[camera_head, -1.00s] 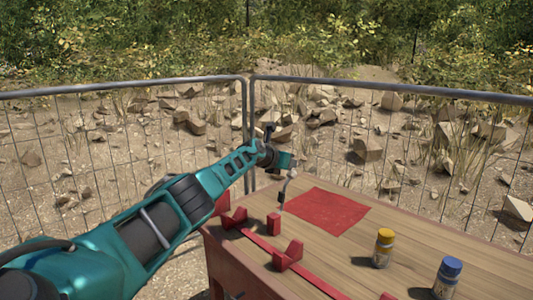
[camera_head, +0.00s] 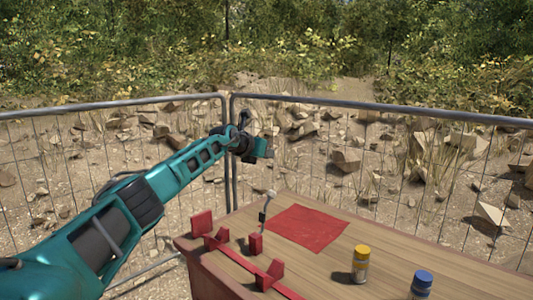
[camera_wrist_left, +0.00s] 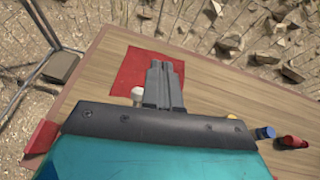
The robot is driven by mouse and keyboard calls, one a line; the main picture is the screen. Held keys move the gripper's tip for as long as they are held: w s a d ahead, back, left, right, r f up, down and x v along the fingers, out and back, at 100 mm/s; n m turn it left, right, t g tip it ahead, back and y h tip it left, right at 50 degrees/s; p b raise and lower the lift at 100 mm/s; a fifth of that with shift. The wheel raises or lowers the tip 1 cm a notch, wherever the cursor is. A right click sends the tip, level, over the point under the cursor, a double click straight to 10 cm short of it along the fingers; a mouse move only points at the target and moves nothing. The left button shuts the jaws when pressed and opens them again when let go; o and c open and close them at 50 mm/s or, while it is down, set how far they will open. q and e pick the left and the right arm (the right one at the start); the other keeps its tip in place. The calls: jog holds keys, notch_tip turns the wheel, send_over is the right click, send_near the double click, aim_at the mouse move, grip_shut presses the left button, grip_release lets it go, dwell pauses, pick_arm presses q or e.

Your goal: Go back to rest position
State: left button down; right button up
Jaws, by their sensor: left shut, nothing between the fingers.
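My left arm comes in from the left in the head view, and its gripper (camera_head: 262,150) is raised above the far left part of the wooden table (camera_head: 400,246). In the left wrist view the gripper's fingers (camera_wrist_left: 164,68) are together with nothing between them, and they cover part of a red mat (camera_wrist_left: 132,72). The red mat (camera_head: 306,228) lies flat on the table in the head view. My right gripper is in neither view.
A yellow-capped bottle (camera_head: 360,264) and a blue-capped bottle (camera_head: 420,286) stand on the table at the right. A red rack (camera_head: 268,274) runs along the near left edge. A thin white-topped item (camera_head: 268,200) stands beside the mat. A wire fence (camera_head: 380,112) closes the far side.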

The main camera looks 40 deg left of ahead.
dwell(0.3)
pick_arm(q)
jog(key=w+d+f+n+t+h, duration=0.1)
jog(key=d+f+t+h, duration=0.15)
jog(key=d, duration=0.75)
jog(key=w+d+f+t+h, duration=0.1)
jog(key=d+f+h, duration=0.2)
jog(key=d, duration=0.6)
jog(key=s+d+f+n+t+y, duration=0.1)
jog(key=s+d+f+n+t, duration=0.25)
jog(key=s+d+n, duration=0.45)
jog(key=s+d+f+n+g+y, duration=0.3)
jog(key=s+f+n+g+y, duration=0.5)
jog(key=s+f+n, duration=1.05)
jog(key=s+d+f+n+g+h, duration=0.1)
jog(key=s+d+n+g+h, duration=0.2)
jog(key=s, duration=0.8)
jog(key=s+f+n+g+h, duration=0.1)
jog(key=s+n+g, duration=0.1)
jog(key=s+g, duration=0.65)
jog(key=w+d+f+t+h, duration=0.2)
jog(key=w+f+t, duration=0.2)
jog(key=f+t, duration=0.5)
jog(key=shift+w+d+t, duration=0.35)
jog(key=shift+d+t, duration=0.05)
jog(key=shift+t, duration=0.15)
